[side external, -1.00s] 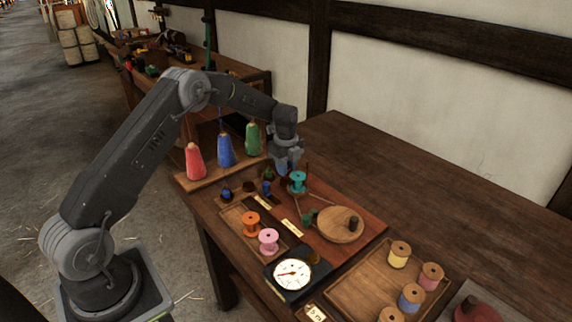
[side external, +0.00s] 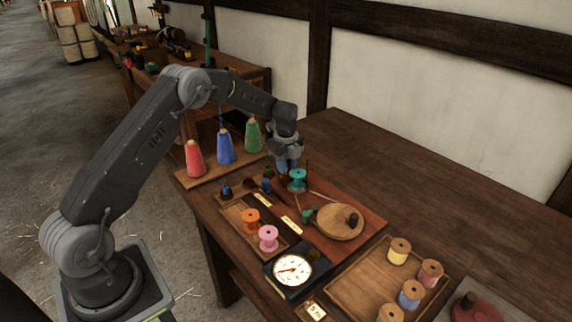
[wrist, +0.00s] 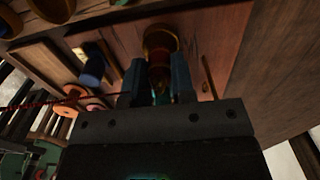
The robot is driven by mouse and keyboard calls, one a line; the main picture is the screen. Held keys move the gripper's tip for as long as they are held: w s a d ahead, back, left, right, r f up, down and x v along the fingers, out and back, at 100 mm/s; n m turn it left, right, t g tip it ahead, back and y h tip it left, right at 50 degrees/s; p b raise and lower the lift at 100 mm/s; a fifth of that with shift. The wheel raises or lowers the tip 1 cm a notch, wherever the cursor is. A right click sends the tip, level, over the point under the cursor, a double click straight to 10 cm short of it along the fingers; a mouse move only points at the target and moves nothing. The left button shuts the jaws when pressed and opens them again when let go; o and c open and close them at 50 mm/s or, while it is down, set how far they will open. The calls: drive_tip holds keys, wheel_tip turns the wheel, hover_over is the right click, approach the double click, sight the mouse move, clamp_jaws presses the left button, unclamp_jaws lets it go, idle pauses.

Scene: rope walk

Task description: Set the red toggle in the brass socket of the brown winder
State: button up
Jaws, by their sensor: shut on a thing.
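In the wrist view my gripper (wrist: 156,88) is shut on a small reddish piece, the red toggle (wrist: 158,76), held between its two fingers. A brass-coloured ring (wrist: 159,36), seemingly the brass socket, shows just beyond the toggle. I cannot tell whether the two touch. In the side view my gripper (side external: 286,164) is low over the back of the reddish-brown board (side external: 365,213), behind a teal spool (side external: 298,178). The toggle and socket are hidden there. I cannot make out the brown winder's outline clearly.
Red, blue and green cones (side external: 225,147) stand left of the gripper. Orange and pink spools (side external: 268,238), a round wooden disc (side external: 338,225) and a dial (side external: 292,270) are nearer the front. A dark red thread (wrist: 60,100) runs to the gripper. The table's right back is clear.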

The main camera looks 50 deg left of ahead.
drive_tip(key=shift+f, duration=0.15)
drive_tip(key=shift+f, duration=0.75)
drive_tip(key=shift+f, duration=0.15)
drive_tip(key=o, duration=0.8)
drive_tip(key=shift+o, duration=0.4)
drive_tip(key=o, duration=0.3)
